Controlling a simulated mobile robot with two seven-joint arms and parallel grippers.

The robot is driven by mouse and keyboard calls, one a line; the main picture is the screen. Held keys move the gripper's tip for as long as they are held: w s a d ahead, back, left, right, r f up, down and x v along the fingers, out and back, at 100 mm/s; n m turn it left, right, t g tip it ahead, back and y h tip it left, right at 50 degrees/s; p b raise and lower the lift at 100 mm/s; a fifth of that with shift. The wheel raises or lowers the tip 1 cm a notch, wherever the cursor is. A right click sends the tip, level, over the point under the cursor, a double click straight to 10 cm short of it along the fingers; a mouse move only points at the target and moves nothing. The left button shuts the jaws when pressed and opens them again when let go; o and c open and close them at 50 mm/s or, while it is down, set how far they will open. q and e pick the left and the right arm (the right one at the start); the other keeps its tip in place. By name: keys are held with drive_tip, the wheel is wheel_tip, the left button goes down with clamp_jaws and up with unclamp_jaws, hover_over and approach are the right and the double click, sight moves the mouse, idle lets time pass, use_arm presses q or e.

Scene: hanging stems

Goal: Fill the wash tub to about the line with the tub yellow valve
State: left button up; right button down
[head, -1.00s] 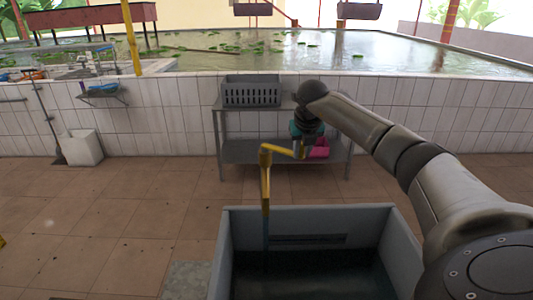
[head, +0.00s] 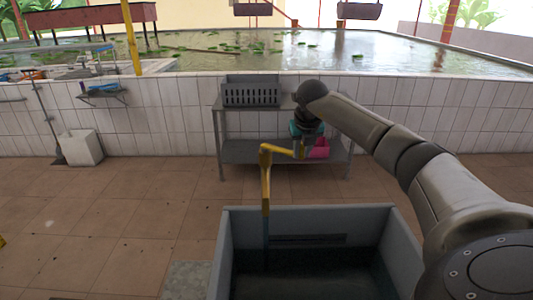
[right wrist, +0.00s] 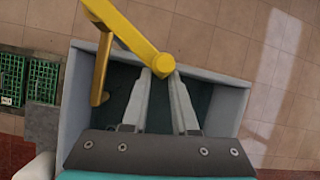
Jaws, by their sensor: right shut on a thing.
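The wash tub (head: 300,219) is a grey open box in the foreground of the head view; it also shows in the right wrist view (right wrist: 222,90). Dark water (head: 310,275) stands in it, close below a dark strip (head: 306,239) on the far inner wall. The tub yellow valve (head: 267,165) has a yellow arm and a spout pointing down over the tub's left part. A thin bluish streak runs below the spout. My right gripper (right wrist: 163,72) is shut on the valve's rounded yellow end (right wrist: 163,64). My left gripper is not in view.
A metal table (head: 235,151) behind the tub holds a grey crate (head: 252,96), with a pink item (head: 319,151) on its lower shelf. A white bin (head: 82,147) stands by the tiled wall.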

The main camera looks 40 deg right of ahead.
drive_tip(key=shift+w+a+f, duration=0.3)
drive_tip(key=shift+a, duration=0.35)
drive_tip(key=a, duration=0.4)
drive_tip(key=shift+s+p, duration=0.35)
drive_tip(key=shift+s, duration=0.05)
drive_tip(key=shift+a+r, duration=0.1)
drive_tip(key=shift+a, duration=0.55)
drive_tip(key=shift+d+r, duration=0.1)
drive_tip(key=shift+d, duration=0.05)
idle(5.8)
